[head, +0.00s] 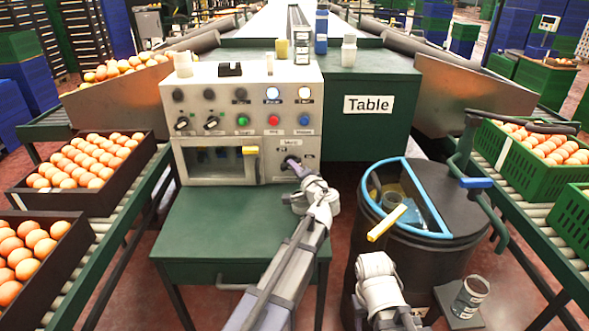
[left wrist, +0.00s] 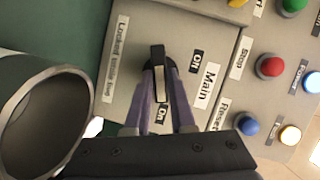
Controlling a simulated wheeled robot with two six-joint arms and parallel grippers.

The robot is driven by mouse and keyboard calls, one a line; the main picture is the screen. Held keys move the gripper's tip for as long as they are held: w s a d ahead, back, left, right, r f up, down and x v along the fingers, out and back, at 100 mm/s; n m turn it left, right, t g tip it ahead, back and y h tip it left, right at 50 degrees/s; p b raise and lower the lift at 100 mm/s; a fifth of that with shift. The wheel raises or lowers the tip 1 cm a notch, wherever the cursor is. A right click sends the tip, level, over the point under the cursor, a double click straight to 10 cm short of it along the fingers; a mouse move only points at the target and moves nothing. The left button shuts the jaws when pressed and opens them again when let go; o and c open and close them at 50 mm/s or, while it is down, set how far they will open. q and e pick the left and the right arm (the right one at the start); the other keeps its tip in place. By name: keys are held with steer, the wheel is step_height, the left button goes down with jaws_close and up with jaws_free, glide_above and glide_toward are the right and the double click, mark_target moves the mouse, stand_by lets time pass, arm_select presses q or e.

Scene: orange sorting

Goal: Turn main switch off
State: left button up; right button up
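The main switch (left wrist: 158,75) is a black rotary handle with a white stripe on a grey plate, beside the "Main" label in the left wrist view. In the head view it sits low on the right of the control panel (head: 228,152), mostly covered by my gripper. My left gripper (head: 291,165) is at the panel. In the left wrist view its two purple fingers (left wrist: 161,72) lie close along both sides of the handle and appear closed on it. The stripe points toward a small "On" label near the fingers. My right arm shows low in the head view, but its gripper does not.
Red, blue and lit push buttons (left wrist: 270,66) sit close to the switch. A black bin (head: 430,230) with a blue rim stands right of the green table (head: 215,230).

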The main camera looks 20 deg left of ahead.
arm_select(q)
jaws_close()
steer(key=shift+s+a+r+n+h+p, duration=0.15)
steer(key=shift+n+h+p, duration=0.9)
steer(key=shift+n, duration=0.6)
steer(key=shift+a+r+n+h+p, duration=0.15)
steer(key=shift+n+h+p, duration=0.85)
steer(key=shift+n, duration=0.6)
steer(key=shift+s+a+n+h+p, duration=0.15)
steer(key=shift+n+h+p, duration=0.85)
steer(key=shift+n, duration=0.65)
steer(key=shift+w, duration=0.1)
steer(key=o, duration=0.6)
jaws_free()
steer(key=shift+c, duration=0.2)
